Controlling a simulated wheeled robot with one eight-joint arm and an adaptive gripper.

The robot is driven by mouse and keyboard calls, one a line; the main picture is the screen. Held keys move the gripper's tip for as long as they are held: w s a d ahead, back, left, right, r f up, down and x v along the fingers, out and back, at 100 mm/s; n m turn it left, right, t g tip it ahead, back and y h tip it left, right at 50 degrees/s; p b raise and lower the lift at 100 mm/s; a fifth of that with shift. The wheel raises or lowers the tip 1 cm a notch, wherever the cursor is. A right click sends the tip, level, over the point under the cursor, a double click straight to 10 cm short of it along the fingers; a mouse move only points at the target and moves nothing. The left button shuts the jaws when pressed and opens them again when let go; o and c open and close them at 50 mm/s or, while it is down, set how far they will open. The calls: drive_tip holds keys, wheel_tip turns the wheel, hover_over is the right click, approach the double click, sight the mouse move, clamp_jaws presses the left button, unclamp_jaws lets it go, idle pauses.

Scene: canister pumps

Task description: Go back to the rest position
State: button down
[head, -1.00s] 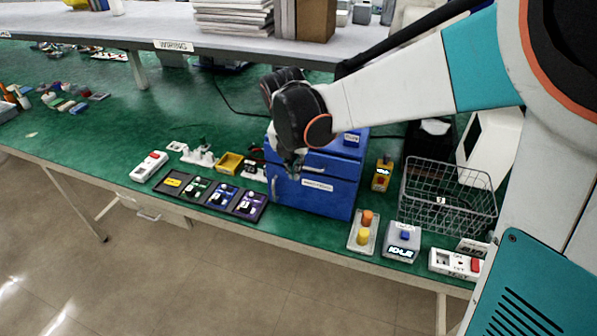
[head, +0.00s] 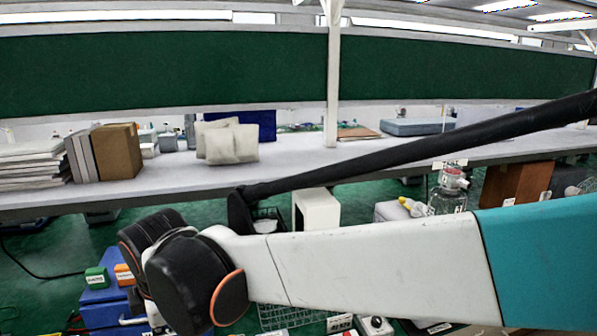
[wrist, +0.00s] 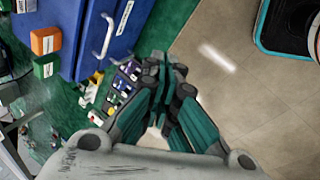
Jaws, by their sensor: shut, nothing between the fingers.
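My gripper (wrist: 165,85) shows in the wrist view with its fingers together and nothing between them. It hangs in the air over the front edge of the bench, with the floor behind it. In the head view my arm crosses the lower half, and its black wrist joint hides the fingers. The blue drawer cabinet (head: 98,308) is partly hidden behind the wrist at the lower left; it also shows in the wrist view (wrist: 85,20), apart from the gripper.
A green block (head: 96,277) and an orange block (head: 124,274) sit on the cabinet. A wire basket (head: 285,317) and a white box (head: 316,209) stand behind my arm. Coloured modules (wrist: 122,85) lie on the bench. Open floor (wrist: 225,95) is at the right in the wrist view.

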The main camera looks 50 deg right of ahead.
drive_tip(key=s+d+f+m+t+b, duration=0.1)
drive_tip(key=s+m, duration=0.4)
drive_tip(key=m, duration=0.2)
drive_tip(key=s+d+f+m+t+b, duration=0.1)
drive_tip(key=s+d+f+m, duration=0.1)
drive_tip(key=s+m, duration=0.3)
drive_tip(key=shift+s+d+f+m+t, duration=0.2)
drive_tip(key=shift+f+m+t, duration=0.1)
drive_tip(key=shift+m, duration=1.4)
